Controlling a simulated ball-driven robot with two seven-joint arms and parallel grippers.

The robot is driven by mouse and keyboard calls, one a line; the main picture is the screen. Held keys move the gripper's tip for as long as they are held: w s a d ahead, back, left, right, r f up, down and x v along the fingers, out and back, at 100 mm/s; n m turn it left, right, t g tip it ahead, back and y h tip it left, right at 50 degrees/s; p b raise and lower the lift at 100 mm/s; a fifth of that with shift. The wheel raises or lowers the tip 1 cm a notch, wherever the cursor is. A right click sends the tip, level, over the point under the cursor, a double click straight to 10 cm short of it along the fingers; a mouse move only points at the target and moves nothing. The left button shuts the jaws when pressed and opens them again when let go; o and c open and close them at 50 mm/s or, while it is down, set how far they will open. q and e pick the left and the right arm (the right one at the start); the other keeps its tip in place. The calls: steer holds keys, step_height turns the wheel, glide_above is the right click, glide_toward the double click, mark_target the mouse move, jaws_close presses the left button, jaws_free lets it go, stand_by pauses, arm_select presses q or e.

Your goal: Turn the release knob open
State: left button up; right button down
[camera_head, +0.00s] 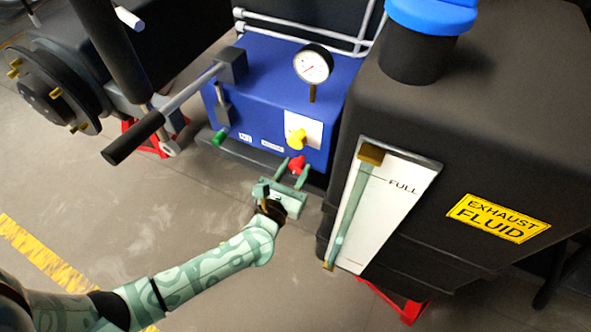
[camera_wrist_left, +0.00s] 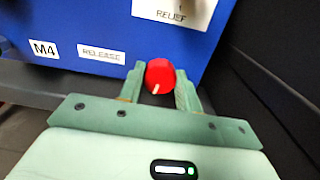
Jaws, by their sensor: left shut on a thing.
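The red release knob (camera_head: 297,164) sits low on the front of the blue pump box (camera_head: 262,110). My left gripper (camera_head: 293,172) comes up to it from below, with a finger on each side. In the left wrist view the red knob (camera_wrist_left: 160,76) sits between the two green fingers of my left gripper (camera_wrist_left: 160,90), which are shut on it. A pale mark on the knob points down and slightly left. A "RELEASE" label (camera_wrist_left: 101,53) is left of the knob. My right gripper is not in view.
A yellow knob (camera_head: 296,139) is above the red one, and a green knob (camera_head: 218,138) is to the left. A pump lever (camera_head: 165,110) juts out left. The black exhaust fluid tank (camera_head: 480,130) stands close on the right. A gauge (camera_head: 313,64) tops the box.

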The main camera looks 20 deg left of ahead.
arm_select(q)
steer(key=shift+s+f+n, duration=0.1)
steer(key=shift+f+n, duration=0.15)
steer(key=shift+n, duration=0.25)
steer(key=shift+n+b, duration=0.35)
steer(key=shift+n, duration=0.15)
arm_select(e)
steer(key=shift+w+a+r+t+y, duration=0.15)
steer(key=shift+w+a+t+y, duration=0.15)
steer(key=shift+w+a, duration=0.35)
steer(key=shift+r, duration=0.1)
arm_select(q)
steer(key=o, duration=1)
steer(key=shift+r, duration=0.1)
steer(key=shift+r, duration=0.1)
